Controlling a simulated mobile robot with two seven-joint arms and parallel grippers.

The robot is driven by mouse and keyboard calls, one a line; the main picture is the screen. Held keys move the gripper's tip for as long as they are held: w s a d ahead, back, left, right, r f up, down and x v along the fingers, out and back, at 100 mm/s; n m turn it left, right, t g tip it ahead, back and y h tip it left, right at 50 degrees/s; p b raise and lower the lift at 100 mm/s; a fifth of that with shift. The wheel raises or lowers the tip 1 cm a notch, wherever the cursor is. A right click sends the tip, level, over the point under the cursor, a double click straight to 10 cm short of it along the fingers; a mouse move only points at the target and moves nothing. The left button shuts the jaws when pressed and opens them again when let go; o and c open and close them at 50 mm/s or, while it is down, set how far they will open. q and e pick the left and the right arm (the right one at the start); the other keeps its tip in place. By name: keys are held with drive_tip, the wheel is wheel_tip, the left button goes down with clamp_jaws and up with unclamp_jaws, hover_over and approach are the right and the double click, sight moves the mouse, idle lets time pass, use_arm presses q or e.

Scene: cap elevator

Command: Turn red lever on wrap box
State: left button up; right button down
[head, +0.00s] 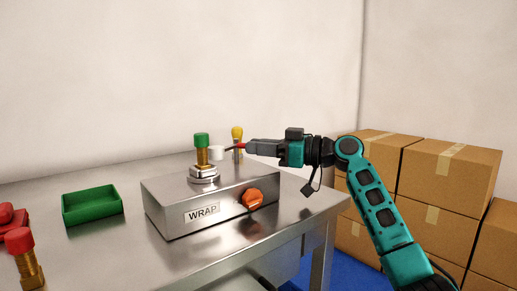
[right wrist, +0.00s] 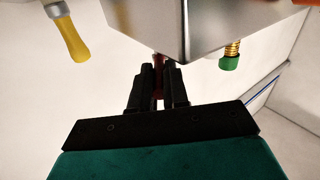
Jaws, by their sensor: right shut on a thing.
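The steel wrap box (head: 170,216) with a "WRAP" label sits on the metal table. My right gripper (head: 247,146) reaches in from the right above the back of the box and is shut on the thin red lever (head: 237,147). The red lever's end points left toward a small white cylinder (head: 217,153). In the right wrist view, red shows between the close fingers (right wrist: 158,86), just by the box's edge (right wrist: 150,30); most of the lever is hidden there. A green-capped brass piece (head: 202,146) stands upright on the box's round fixture. My left gripper is not in view.
An orange-red knob (head: 252,198) is on the box's front. A yellow-capped piece (head: 237,135) stands behind the box. A green tray (head: 92,206) and red-capped piece (head: 20,243) are at left. Cardboard boxes (head: 450,170) are stacked at right, beyond the table's edge.

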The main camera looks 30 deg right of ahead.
drive_tip(key=c, duration=1.1)
unclamp_jaws()
drive_tip(key=v, duration=1.3)
